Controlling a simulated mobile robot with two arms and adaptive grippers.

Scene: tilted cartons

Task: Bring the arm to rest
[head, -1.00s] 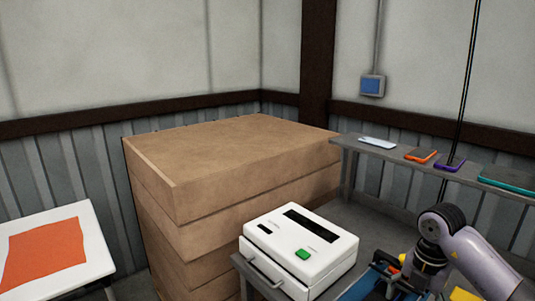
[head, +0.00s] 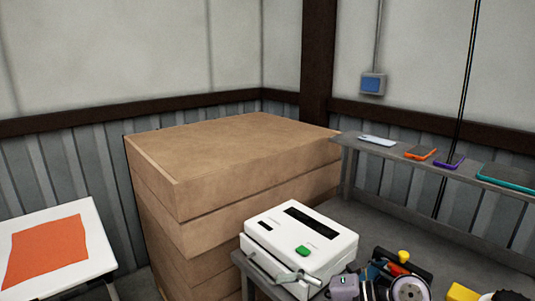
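Part of my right arm shows at the bottom edge of the head view, its purple-grey joints low and right of centre. A small grey metal part, which looks like the end of my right gripper (head: 300,278), is in front of the white machine (head: 300,243), close to its front handle. I cannot tell whether it touches the machine or whether its fingers are open. My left arm and gripper are not in view.
Stacked brown cartons (head: 235,155) stand behind the machine. A grey shelf (head: 345,148) with several phone-like items runs along the right wall. A white table (head: 95,235) with an orange sheet (head: 45,250) is at left. A yellow object (head: 462,292) lies at lower right.

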